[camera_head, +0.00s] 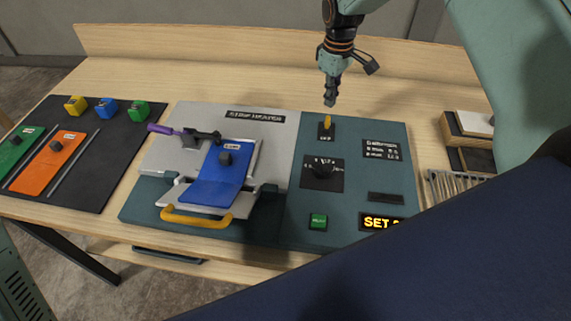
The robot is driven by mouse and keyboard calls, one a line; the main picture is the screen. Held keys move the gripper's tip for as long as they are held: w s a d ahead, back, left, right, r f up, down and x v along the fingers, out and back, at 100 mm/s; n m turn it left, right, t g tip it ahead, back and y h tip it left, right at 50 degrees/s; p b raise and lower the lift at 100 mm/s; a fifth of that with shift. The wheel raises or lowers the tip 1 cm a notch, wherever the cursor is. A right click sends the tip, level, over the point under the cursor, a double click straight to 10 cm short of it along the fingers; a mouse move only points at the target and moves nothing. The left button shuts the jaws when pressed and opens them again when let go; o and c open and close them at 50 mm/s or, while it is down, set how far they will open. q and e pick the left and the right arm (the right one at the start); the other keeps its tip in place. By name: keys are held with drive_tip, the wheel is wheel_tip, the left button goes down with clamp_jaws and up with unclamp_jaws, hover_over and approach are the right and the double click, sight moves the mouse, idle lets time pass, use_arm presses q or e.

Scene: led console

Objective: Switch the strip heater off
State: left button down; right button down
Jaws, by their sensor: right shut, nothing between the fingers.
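The strip heater (271,210) is a console with a grey plate at left and a dark teal control panel at right. Its yellow toggle switch (327,121) stands on a small black plate near the panel's far edge; its lettering is too small to read. A black dial (323,170) with a white scale and a green button (318,221) are nearer. A display (381,222) glows amber with "SET", its end covered by a dark blue shape. My right gripper (330,100) points down, shut and empty, just above the toggle; contact cannot be told. My left gripper is not in view.
A blue sheet (215,177) lies on the heater, with a purple-handled clamp (166,129) and a yellow front handle (196,218). A black mat (97,172) at left holds coloured pieces. A wooden box (467,129) and a rack (455,182) stand right.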

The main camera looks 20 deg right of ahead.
drive_tip(key=shift+a, duration=0.1)
drive_tip(key=shift+f, duration=0.1)
idle(0.5)
drive_tip(key=shift+f+b, duration=0.35)
drive_tip(key=shift+f, duration=0.25)
drive_tip(key=shift+f, duration=0.35)
drive_tip(key=shift+f+b, duration=0.4)
drive_tip(key=shift+f, duration=0.05)
